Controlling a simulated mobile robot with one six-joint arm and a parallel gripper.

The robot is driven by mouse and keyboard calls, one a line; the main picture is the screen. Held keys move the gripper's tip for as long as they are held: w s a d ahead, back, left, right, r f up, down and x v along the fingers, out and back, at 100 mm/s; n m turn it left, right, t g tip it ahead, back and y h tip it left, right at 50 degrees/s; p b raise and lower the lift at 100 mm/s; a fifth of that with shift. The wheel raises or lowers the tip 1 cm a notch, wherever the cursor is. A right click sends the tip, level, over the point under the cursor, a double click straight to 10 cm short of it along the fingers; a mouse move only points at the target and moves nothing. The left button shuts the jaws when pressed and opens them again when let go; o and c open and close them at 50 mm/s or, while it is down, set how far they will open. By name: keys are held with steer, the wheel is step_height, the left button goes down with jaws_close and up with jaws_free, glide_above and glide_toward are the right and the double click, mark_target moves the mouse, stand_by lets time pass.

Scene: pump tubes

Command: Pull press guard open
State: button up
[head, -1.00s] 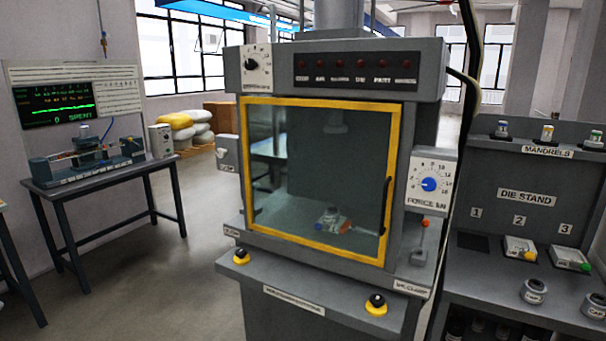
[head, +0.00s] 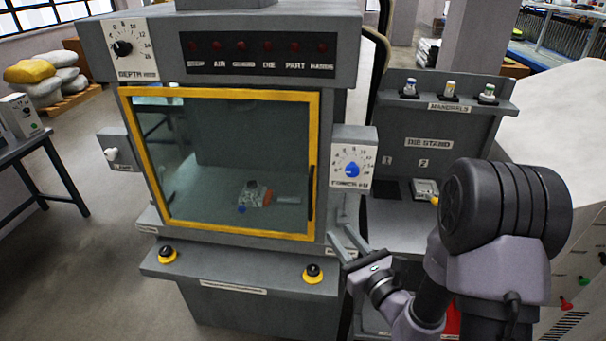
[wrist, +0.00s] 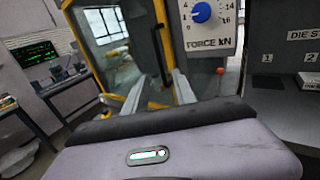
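The press guard is a clear panel in a yellow frame (head: 222,92), shut across the front of the grey press. Its black upright handle (head: 311,192) is on the right side of the frame. My gripper (head: 341,234) is in front of the press, right of and below the handle, apart from it. In the wrist view the two fingers of my gripper (wrist: 158,80) are spread with nothing between them. The handle (wrist: 158,48) shows just beyond the fingertips there, beside the yellow frame (wrist: 165,35). A small part lies behind the panel.
The force dial box (head: 354,158) projects just right of the guard, near the handle. Yellow-ringed buttons (head: 313,273) sit on the front ledge. The die stand (head: 428,144) is at the right. Open floor lies to the left.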

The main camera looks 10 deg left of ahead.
mark_target(311, 198)
steer(key=x, duration=1.6)
steer(key=shift+w+a, duration=0.1)
steer(key=shift+w, duration=0.1)
steer(key=shift+c, duration=0.3)
jaws_close()
